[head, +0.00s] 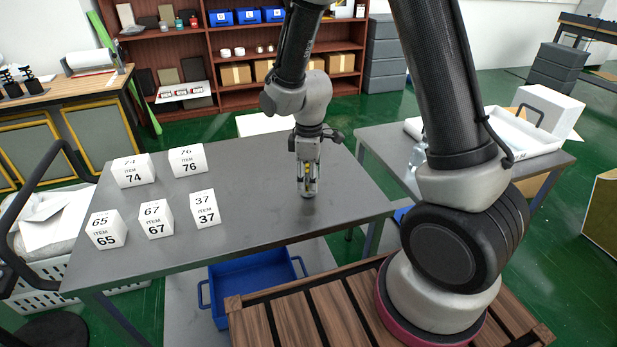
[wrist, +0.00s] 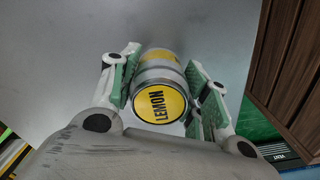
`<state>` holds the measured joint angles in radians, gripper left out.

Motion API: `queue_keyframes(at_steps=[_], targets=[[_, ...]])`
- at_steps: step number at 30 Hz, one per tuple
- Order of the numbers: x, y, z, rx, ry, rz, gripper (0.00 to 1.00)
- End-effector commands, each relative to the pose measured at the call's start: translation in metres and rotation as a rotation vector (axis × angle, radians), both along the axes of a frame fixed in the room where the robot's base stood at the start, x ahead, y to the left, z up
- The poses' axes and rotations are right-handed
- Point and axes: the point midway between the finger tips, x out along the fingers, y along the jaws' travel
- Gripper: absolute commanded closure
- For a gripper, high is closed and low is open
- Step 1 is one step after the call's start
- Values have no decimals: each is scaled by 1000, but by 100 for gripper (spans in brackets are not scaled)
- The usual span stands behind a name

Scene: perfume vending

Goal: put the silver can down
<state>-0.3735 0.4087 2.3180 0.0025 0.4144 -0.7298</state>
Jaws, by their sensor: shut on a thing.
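The silver can (wrist: 158,58) has a yellow lid reading LEMON and sits between the green-padded fingers of my gripper (wrist: 163,90) in the wrist view. The fingers close on it from both sides. In the head view my gripper (head: 308,180) points down over the right part of the grey table (head: 262,205), and the can (head: 308,187) shows only partly between the fingers. The can looks upright, its bottom at or just above the tabletop; I cannot tell whether it touches.
White item boxes 74 (head: 133,171), 76 (head: 188,161), 65 (head: 106,229), 67 (head: 156,217) and 37 (head: 205,208) stand on the table's left half. The tabletop around the can is clear. A blue crate (head: 250,285) is below the front edge.

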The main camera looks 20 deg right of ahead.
Motion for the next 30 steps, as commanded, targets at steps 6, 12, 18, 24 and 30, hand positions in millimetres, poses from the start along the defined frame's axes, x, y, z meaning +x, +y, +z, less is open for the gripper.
queue_keyframes(at_steps=[6, 12, 18, 24, 30], targets=[[0, 0, -2, 0, 0, 0, 50], [0, 0, -2, 0, 0, 0, 33], [0, 0, -2, 0, 0, 0, 33], [1, 0, 18, 1, -4, 0, 33], [1, 0, 64, 3, -6, 0, 33]])
